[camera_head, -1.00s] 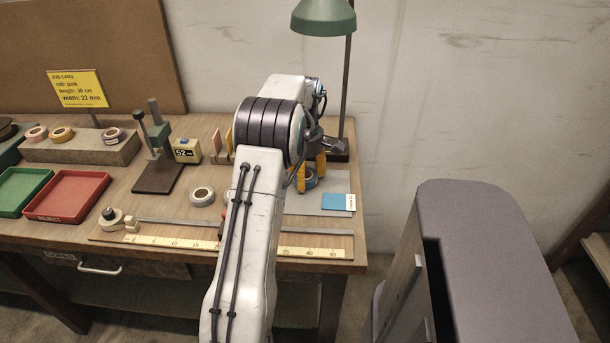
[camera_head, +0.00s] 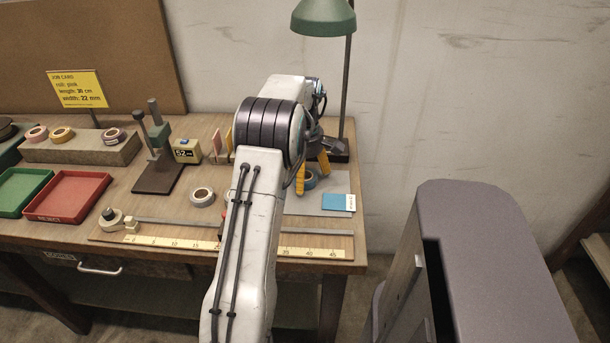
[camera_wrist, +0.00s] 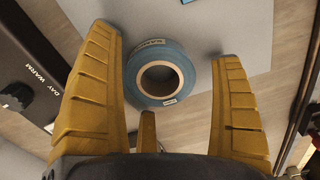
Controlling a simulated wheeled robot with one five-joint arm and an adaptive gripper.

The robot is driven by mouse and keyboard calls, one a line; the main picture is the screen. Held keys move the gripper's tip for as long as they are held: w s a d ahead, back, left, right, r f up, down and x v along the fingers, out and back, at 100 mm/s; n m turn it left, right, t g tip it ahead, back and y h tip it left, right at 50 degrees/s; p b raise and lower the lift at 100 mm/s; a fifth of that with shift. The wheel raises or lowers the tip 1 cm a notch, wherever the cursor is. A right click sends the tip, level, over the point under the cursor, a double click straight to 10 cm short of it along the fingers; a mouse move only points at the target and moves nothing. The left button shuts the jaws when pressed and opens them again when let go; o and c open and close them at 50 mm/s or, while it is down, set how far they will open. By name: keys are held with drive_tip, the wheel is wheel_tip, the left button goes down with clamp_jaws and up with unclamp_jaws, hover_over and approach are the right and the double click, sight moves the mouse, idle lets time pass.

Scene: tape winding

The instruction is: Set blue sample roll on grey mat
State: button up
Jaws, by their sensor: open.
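The blue sample roll (camera_head: 310,181) lies flat on the grey mat (camera_head: 300,206) at the right end of the bench. In the wrist view the roll (camera_wrist: 147,57) shows its open core and pale labels, with the bare mat (camera_wrist: 235,25) around its far side. My gripper (camera_head: 312,172) is open at the roll. My arm hides part of the mat in the head view.
A blue sample card (camera_head: 336,202) lies on the mat's front right. A green lamp (camera_head: 324,18) stands behind. A ruler board (camera_head: 170,240) runs along the front, and a pale roll (camera_head: 202,196) sits left of my arm. A grey cabinet (camera_head: 490,250) stands at right.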

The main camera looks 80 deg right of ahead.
wheel_tip(320, 180, up, 7)
drive_tip(key=shift+r+p, duration=0.2)
drive_tip(key=shift+p, duration=0.55)
drive_tip(key=w+a+r, duration=0.3)
drive_tip(key=w+a, duration=0.2)
drive_tip(key=w, duration=0.4)
drive_tip(key=w+a+r, duration=0.2)
drive_tip(key=w+a, duration=0.3)
drive_tip(key=w, duration=0.5)
drive_tip(key=w+a+r+t+h, duration=0.1)
drive_tip(key=w+a, duration=0.3)
drive_tip(key=a, duration=0.3)
drive_tip(key=w+a+r, duration=0.2)
drive_tip(key=w+a, duration=0.2)
drive_tip(key=a, duration=0.3)
drive_tip(key=a+t, duration=0.1)
drive_tip(key=a, duration=1.4)
drive_tip(key=s+a+f, duration=0.2)
drive_tip(key=s+a, duration=0.1)
drive_tip(key=a, duration=0.3)
drive_tip(key=s+a+f+t+y, duration=0.1)
drive_tip(key=s+a+f, duration=0.1)
drive_tip(key=a, duration=0.4)
drive_tip(key=shift+s+a+f+n, duration=0.15)
drive_tip(key=shift+s+f+n, duration=0.2)
drive_tip(key=shift+s, duration=0.5)
